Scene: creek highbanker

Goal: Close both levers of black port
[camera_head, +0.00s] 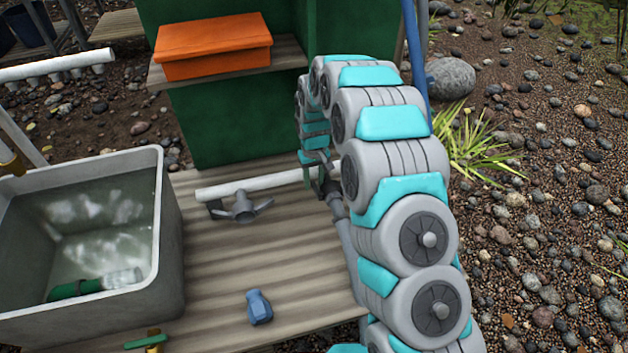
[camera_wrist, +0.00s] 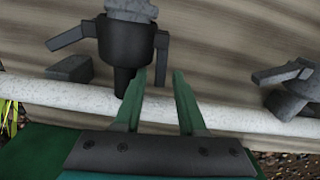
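The black port (camera_wrist: 124,42) stands on the white pipe in the wrist view, with a grey hose end (camera_wrist: 131,9) in its top. Its left lever (camera_wrist: 70,32) sticks outward, sloping slightly down. Its right lever (camera_wrist: 162,60) bends down alongside the body, with a gap to it. My gripper (camera_wrist: 160,76) is open; the right lever's lower end appears between its fingertips, and I cannot tell whether they touch. In the head view the black port (camera_head: 331,187) is partly hidden by my arm, and the fingertips are hard to make out.
A second fitting with grey wings (camera_head: 243,207) sits on the white pipe (camera_head: 262,186), left of the port. A water tub (camera_head: 172,250) stands at left. A blue object (camera_head: 259,307) lies on the wooden deck (camera_head: 215,290). An orange box (camera_head: 213,48) sits on a shelf behind.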

